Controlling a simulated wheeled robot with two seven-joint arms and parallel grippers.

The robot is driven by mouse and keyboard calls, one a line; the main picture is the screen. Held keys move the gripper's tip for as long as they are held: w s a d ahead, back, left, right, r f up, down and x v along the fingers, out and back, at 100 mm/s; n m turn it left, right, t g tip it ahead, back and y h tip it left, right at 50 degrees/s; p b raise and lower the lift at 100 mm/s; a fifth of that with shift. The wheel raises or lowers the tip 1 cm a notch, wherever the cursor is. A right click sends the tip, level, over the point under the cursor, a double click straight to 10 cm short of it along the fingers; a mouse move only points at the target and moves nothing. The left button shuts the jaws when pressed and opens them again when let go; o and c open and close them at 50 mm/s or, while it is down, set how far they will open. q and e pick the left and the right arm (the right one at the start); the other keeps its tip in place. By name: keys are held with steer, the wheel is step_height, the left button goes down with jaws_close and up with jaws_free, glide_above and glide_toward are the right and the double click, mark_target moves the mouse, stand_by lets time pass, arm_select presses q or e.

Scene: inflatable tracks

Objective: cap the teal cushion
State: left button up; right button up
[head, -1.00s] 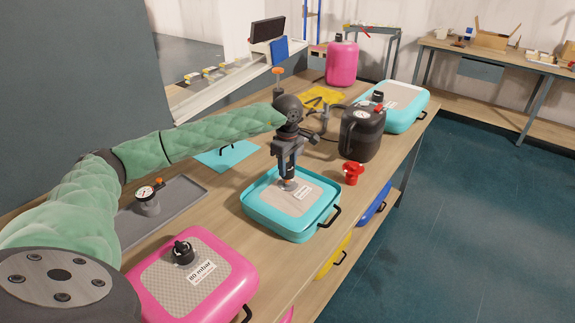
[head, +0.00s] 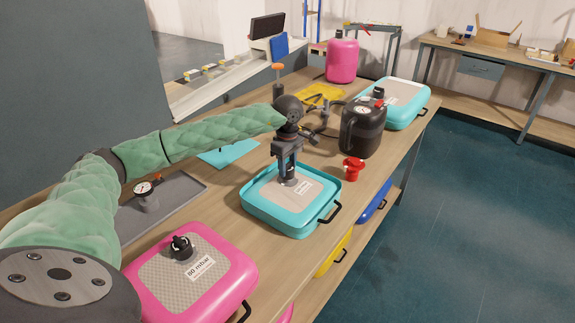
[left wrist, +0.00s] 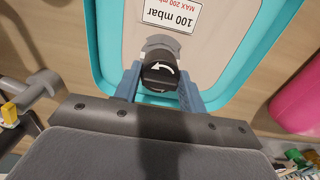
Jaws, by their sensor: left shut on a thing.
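The near teal cushion (head: 262,213) lies on the bench with a grey-beige top and a label; in the left wrist view its teal rim (left wrist: 108,45) surrounds a "100 mbar" label (left wrist: 172,14). My left gripper (head: 288,174) points down over its middle, shut on a black cap (left wrist: 160,76) with a white curved arrow. The cap is upright over the grey valve base (left wrist: 160,43) on the cushion's top. Whether it is fully seated cannot be seen. My right gripper is not in view.
A pink cushion (head: 227,253) with a black-capped valve (head: 180,246) lies in front. A red fitting (head: 353,169), a black canister (head: 362,130) and another teal cushion (head: 405,112) stand to the right and behind. A grey tray (head: 185,205) with a gauge (head: 143,189) is left.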

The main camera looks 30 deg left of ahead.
arm_select(q)
steer(key=shift+f+b, duration=0.75)
steer(key=shift+f, duration=0.2)
steer(key=shift+n, duration=0.5)
steer(key=n+b, duration=0.1)
steer(key=n, duration=0.3)
steer(key=n, duration=0.2)
steer(key=shift+n, duration=1.7)
steer(key=shift+b, duration=0.35)
